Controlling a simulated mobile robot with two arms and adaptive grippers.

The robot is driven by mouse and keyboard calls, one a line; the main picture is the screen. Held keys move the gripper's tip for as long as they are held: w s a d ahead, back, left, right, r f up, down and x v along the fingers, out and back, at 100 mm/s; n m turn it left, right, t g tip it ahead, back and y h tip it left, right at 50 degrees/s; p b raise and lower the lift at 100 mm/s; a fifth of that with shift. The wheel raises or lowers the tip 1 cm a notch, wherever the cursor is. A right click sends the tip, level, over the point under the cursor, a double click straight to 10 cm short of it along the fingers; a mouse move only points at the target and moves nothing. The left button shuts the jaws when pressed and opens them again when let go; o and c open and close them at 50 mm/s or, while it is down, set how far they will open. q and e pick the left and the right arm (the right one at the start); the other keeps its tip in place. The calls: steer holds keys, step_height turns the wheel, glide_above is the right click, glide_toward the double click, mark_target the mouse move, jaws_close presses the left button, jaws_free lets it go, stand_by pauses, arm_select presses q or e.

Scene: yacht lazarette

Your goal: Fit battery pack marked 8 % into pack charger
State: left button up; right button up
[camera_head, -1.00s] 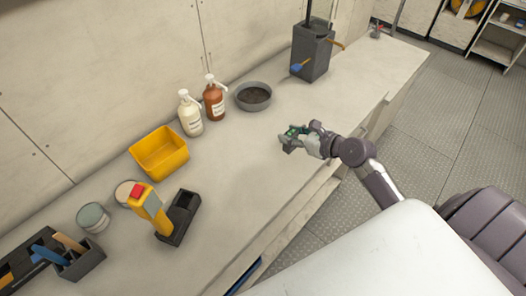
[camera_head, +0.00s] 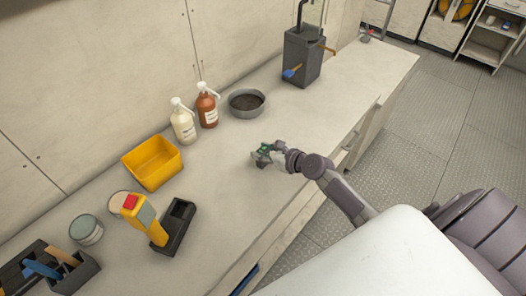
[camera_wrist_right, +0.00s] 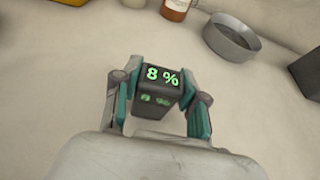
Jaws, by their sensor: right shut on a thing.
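My right gripper (camera_head: 262,155) is shut on a dark battery pack (camera_wrist_right: 161,78). In the right wrist view the pack's face reads "8 %" in green, and it sits between the two teal-padded fingers. In the head view the gripper is over the counter, and the pack is small and mostly hidden by the fingers. The pack charger seems to be the black cradle (camera_head: 178,228) on the counter, lower left of the gripper. A yellow handheld unit (camera_head: 143,218) with a red top stands against its left side. My left gripper is not in view.
A yellow bin (camera_head: 152,163), a white bottle (camera_head: 183,126), a brown bottle (camera_head: 207,108) and a grey bowl (camera_head: 247,103) stand along the wall. A tin (camera_head: 86,231) and a tool caddy (camera_head: 75,275) are at lower left. The counter between gripper and cradle is clear.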

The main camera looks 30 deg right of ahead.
steer(key=o, duration=1.2)
steer(key=shift+f, duration=0.15)
